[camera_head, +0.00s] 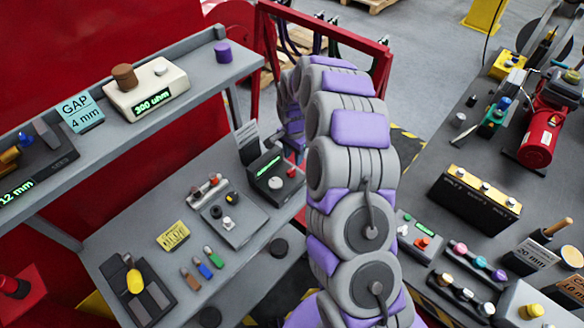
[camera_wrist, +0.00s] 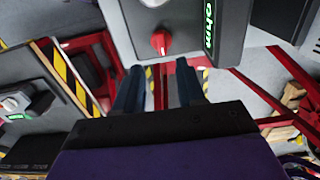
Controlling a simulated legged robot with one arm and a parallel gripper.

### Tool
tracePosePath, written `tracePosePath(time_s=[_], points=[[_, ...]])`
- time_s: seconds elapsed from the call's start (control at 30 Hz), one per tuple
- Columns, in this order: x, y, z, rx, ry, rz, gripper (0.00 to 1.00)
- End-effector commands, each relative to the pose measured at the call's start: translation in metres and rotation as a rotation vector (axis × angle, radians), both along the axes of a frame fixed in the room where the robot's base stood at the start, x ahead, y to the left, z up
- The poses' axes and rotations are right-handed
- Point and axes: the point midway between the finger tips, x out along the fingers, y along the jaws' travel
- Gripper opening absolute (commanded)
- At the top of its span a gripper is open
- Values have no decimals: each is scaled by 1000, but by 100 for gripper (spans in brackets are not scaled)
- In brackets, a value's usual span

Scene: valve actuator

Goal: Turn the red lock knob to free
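My gripper (camera_wrist: 158,74) has two dark blue fingers, spread apart and empty. The red knob lies just beyond the fingertips, roughly centred between them. I see no contact. In the head view a dark box (camera_head: 262,166) with a green display and a light knob stands left of my arm; it looks like the same box.
A shelf (camera_head: 190,95) with a beige ohm meter (camera_head: 146,92) runs above the left bench (camera_head: 135,225), which holds several small items. The right bench (camera_head: 440,150) is crowded. In the wrist view red frame bars (camera_wrist: 260,90) and a yellow-black striped edge (camera_wrist: 66,76) lie behind the gripper.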

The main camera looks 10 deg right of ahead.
Motion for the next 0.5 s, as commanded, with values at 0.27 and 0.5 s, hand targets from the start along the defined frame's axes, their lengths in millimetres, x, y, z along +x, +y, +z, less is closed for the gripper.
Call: tracePosePath(time_s=[0.27,0.5], points=[[-1,7,-50,-8,2,4,39],[-1,4,-67,-4,1,3,39]])
